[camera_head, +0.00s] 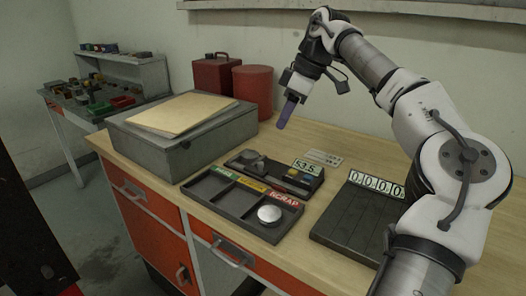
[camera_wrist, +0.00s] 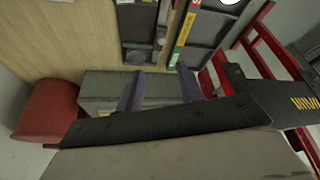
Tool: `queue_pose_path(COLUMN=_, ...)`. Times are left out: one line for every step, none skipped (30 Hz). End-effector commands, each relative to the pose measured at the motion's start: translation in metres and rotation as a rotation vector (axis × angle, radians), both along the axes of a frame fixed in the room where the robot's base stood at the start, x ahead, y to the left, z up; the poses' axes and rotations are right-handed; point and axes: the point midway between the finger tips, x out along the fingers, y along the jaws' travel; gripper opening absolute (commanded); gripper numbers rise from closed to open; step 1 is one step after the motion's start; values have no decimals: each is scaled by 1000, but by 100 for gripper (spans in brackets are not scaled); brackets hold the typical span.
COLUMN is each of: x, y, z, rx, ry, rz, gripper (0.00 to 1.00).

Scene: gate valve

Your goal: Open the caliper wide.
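My gripper (camera_head: 287,112) hangs above the back of the workbench, pointing down, at the end of the raised arm. In the wrist view its two purple fingers (camera_wrist: 160,90) stand apart with nothing held between them. A dark fixture (camera_head: 275,175) lies on the bench below and in front of my gripper, well apart from it. It carries a grey part (camera_head: 251,161) and a small number display (camera_head: 306,167). I cannot tell for sure whether this is the caliper or its stand. In the wrist view the fixture shows partly at the top (camera_wrist: 140,25).
A black sorting tray (camera_head: 213,193) with coloured labels holds a round metal disc (camera_head: 269,214). A grooved black board (camera_head: 350,222) with a counter lies at right. A large grey box (camera_head: 160,145) and red canisters (camera_head: 253,90) stand at left and back.

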Motion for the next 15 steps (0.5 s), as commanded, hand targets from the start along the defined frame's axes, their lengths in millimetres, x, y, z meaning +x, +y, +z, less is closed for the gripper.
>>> queue_pose_path(x=0, y=2, z=-5, rx=-1, ry=2, rz=2, gripper=37)
queue_pose_path(x=1, y=3, z=-9, rx=0, ry=2, rz=3, gripper=37)
queue_pose_path(x=1, y=5, z=-14, rx=0, ry=2, rz=3, gripper=37)
queue_pose_path(x=1, y=7, z=-19, rx=1, ry=2, rz=4, gripper=37)
queue_pose_path(x=2, y=10, z=-24, rx=2, ry=2, rz=4, gripper=37)
queue_pose_path(x=2, y=13, z=-31, rx=2, ry=4, rz=5, gripper=37)
queue_pose_path(x=3, y=15, z=-37, rx=3, ry=4, rz=5, gripper=37)
queue_pose_path(x=3, y=18, z=-43, rx=2, ry=4, rz=6, gripper=37)
queue_pose_path(x=4, y=21, z=-51, rx=3, ry=2, rz=7, gripper=37)
queue_pose_path(x=5, y=24, z=-57, rx=3, ry=3, rz=7, gripper=37)
queue_pose_path(x=5, y=27, z=-63, rx=4, ry=3, rz=6, gripper=37)
queue_pose_path(x=6, y=30, z=-71, rx=4, ry=2, rz=8, gripper=37)
queue_pose_path(x=6, y=33, z=-76, rx=4, ry=2, rz=8, gripper=37)
queue_pose_path(x=7, y=35, z=-82, rx=3, ry=2, rz=7, gripper=37)
queue_pose_path(x=8, y=37, z=-89, rx=4, ry=3, rz=7, gripper=37)
